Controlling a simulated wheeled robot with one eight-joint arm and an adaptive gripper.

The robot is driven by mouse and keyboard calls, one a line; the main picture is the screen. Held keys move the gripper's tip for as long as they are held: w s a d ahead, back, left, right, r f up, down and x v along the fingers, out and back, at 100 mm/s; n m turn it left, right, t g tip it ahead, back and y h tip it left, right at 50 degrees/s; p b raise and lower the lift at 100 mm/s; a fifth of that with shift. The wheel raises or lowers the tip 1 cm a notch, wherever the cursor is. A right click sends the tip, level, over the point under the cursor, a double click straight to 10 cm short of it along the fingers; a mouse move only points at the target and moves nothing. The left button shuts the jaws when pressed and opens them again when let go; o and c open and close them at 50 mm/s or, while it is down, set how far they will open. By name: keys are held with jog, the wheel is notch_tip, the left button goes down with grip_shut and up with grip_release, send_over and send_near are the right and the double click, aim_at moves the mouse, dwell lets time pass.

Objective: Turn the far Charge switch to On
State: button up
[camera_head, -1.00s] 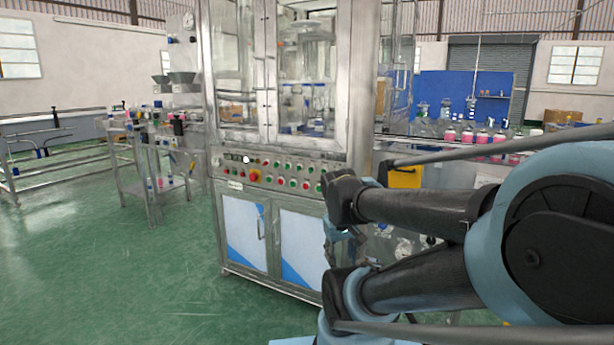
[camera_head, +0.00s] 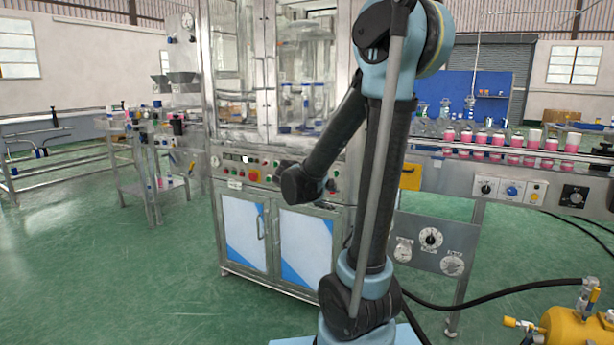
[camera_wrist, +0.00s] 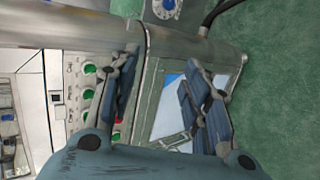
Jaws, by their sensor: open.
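The control panel (camera_head: 228,171) of the glass-fronted machine carries several green and red buttons and small knobs. Sideways in that view, a panel with green buttons (camera_wrist: 89,68) lies left of and partly behind the left finger. In the head view my arm covers the right part of the control panel, and my gripper's fingers cannot be made out.
A conveyor (camera_head: 430,146) with pink-filled bottles stands right, with dark and blue knobs (camera_head: 512,190) on its side. Round dials (camera_head: 403,250) sit on a lower plate. A yellow tank (camera_head: 575,328) and black hose (camera_head: 500,294) are at lower right.

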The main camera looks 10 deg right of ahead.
jog(key=w+a+r+n+t+h, duration=0.15)
jog(key=w+a+n+t, duration=0.55)
jog(key=w+a, duration=0.7)
jog(key=x, duration=1.7)
jog(key=shift+s+d, duration=0.15)
jog(key=shift+s, duration=0.05)
jog(key=shift+f, duration=0.1)
